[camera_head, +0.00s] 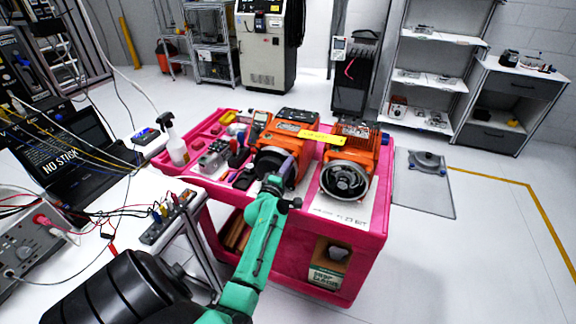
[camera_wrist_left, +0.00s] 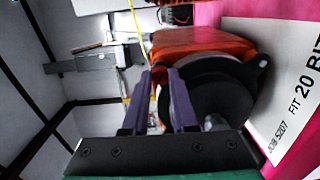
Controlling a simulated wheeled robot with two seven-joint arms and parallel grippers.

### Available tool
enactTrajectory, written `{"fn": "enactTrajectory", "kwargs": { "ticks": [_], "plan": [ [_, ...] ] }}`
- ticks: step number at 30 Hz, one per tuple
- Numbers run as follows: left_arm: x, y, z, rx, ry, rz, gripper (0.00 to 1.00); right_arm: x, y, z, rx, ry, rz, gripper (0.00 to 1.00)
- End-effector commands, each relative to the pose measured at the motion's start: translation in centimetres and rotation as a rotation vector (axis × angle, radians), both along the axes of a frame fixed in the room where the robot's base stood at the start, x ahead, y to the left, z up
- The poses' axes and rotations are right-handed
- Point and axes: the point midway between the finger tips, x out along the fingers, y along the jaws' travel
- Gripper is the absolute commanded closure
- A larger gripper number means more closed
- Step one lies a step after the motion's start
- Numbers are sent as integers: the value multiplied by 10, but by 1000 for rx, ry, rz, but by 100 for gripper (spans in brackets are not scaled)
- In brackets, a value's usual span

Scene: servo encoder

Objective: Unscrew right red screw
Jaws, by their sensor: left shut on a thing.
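Two orange servo motors lie on a pink cart: the left motor (camera_head: 287,150) and the right motor (camera_head: 350,165), whose round dark end faces me. My left gripper (camera_head: 283,172) is at the near end of the left motor, its purple fingers across the dark round end. In the left wrist view, my left gripper (camera_wrist_left: 164,78) has its fingers narrowly apart at the left edge of the black round end (camera_wrist_left: 222,92), below the orange body (camera_wrist_left: 195,40). It is shut on a small part hidden between the fingertips. No red screw shows clearly. My right gripper is out of view.
The pink cart top (camera_head: 375,215) also holds a spray bottle (camera_head: 174,140), small tools and a white printed sheet (camera_head: 340,207). A workbench with a laptop (camera_head: 70,150) and cables stands at the left. The floor right of the cart is mostly free.

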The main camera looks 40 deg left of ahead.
Motion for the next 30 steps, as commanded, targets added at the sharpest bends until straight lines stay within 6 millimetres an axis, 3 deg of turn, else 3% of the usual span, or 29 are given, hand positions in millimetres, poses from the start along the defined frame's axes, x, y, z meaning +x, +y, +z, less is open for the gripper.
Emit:
{"fn": "enactTrajectory", "kwargs": {
  "ticks": [1,18,19,21,30],
  "plan": [
    [2,2,9,-5,-21,4,100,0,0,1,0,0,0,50],
    [2,2,9,-36,-33,4,100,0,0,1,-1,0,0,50],
    [2,2,9,-36,-33,4,63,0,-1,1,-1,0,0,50],
    [2,2,8,-36,-31,3,43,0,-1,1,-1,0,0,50],
    [0,0,4,-40,-21,1,43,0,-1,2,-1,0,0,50]
  ]
}}
